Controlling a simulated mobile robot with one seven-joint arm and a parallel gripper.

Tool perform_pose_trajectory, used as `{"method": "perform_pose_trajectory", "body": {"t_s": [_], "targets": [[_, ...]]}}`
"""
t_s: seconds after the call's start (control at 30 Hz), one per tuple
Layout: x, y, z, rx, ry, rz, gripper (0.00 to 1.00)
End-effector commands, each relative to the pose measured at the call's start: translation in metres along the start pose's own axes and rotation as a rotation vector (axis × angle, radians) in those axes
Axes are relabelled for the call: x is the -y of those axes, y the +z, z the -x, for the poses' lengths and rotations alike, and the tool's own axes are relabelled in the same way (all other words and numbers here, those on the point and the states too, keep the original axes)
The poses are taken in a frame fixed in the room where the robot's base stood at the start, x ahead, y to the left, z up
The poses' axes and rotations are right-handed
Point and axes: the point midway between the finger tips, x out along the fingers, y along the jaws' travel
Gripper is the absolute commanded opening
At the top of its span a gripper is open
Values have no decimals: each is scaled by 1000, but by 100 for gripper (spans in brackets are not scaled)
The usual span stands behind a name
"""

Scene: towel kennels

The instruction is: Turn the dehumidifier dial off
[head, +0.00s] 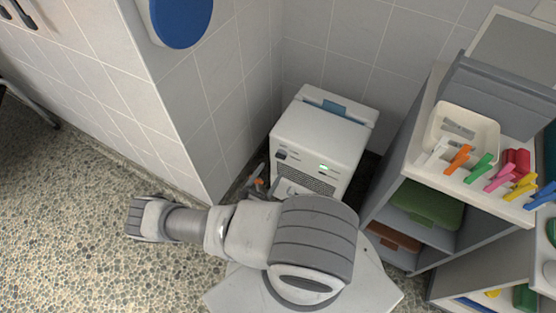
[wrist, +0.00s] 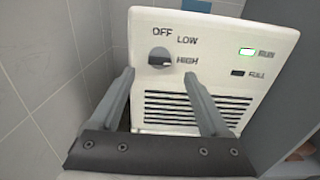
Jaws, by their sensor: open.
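The dehumidifier (head: 318,128) is a white box standing in the tiled corner; its front panel also fills the wrist view (wrist: 215,40). The dial (wrist: 160,58) is a small round knob at the panel's upper left, with OFF, LOW and HIGH printed around it. I cannot tell which mark it points at. The RUN light (wrist: 247,51) glows green and the FULL light (wrist: 238,73) is dark. My gripper (wrist: 159,74) is open and empty, its fingertips just below the dial, to either side of it. In the head view my arm partly hides the gripper.
A tiled wall (head: 190,90) stands close on the left. A grey shelf unit (head: 405,160) stands close on the right, with a cream tray (head: 458,118) and several coloured clips on top. Open pebbled floor (head: 70,220) lies to the left.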

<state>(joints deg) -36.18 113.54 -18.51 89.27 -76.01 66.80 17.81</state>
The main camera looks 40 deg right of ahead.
Motion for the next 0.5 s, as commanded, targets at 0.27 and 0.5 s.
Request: {"method": "perform_pose_trajectory", "body": {"t_s": [0.27, 0.5], "targets": [[0, -1, -52, 0, -3, -2, 80], [0, 0, -69, -1, -1, -2, 80]]}}
